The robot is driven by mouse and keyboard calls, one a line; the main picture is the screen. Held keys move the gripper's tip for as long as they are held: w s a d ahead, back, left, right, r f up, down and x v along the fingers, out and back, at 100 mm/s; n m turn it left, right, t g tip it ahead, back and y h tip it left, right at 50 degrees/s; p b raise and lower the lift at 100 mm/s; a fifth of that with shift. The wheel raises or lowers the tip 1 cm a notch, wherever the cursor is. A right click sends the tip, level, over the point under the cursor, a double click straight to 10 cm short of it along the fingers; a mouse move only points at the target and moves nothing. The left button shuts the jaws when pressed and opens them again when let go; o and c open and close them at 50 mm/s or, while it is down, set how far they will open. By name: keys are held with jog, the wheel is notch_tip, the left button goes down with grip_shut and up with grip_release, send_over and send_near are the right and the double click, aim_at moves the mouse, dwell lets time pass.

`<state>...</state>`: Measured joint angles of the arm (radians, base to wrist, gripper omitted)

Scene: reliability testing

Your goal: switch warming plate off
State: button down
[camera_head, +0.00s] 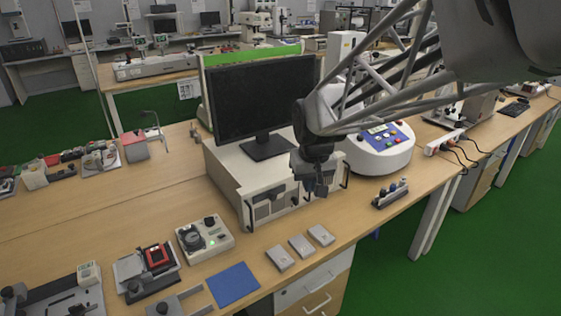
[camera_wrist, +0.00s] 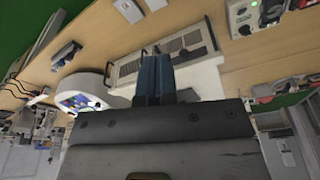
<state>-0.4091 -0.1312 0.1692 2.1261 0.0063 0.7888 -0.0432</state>
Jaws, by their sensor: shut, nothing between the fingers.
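A small pale box with a round dark top plate, a black knob and a lit green light, which looks like the warming plate (camera_head: 221,243), stands on the wooden bench left of centre. It also shows at the top right of the wrist view (camera_wrist: 241,12), with its green light visible. The knob's exact setting is too small to read. My gripper (camera_head: 318,188) points down in front of the white instrument case, to the right of the warming plate and apart from it. In the wrist view my gripper's two blue-grey fingers (camera_wrist: 156,66) are together with nothing held.
The white case (camera_head: 226,168) carries a black monitor (camera_head: 262,95). Several small grey blocks (camera_head: 280,258) and a blue mat (camera_head: 233,285) lie along the bench's front. A red-topped device (camera_head: 157,256) stands left of the warming plate. A round white machine (camera_head: 385,155) is at right.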

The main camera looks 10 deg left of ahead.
jog(key=w+a+f+n, duration=0.1)
jog(key=w+a+f, duration=0.15)
jog(key=a, duration=0.45)
jog(key=w+a+f+n, duration=0.1)
jog(key=w+a+f, duration=0.1)
jog(key=a+f, duration=0.35)
jog(key=n, duration=0.2)
send_over(222, 235)
notch_tip(222, 235, down, 6)
jog(key=shift+w+a+g, duration=0.2)
jog(key=shift+a+g, duration=0.05)
jog(key=shift+g, duration=0.15)
jog(key=shift+f, duration=0.15)
jog(key=f, duration=0.6)
jog(key=w+a+f, duration=0.1)
jog(key=f, duration=0.2)
jog(key=shift+f, duration=0.25)
jog(key=shift+s+d+f, duration=0.3)
jog(key=shift+f, duration=0.3)
jog(key=shift+s+d+f, duration=0.25)
jog(key=shift+f, duration=0.3)
jog(key=shift+s+d+f, duration=0.25)
jog(key=shift+f, duration=0.25)
jog(key=shift+y, duration=0.3)
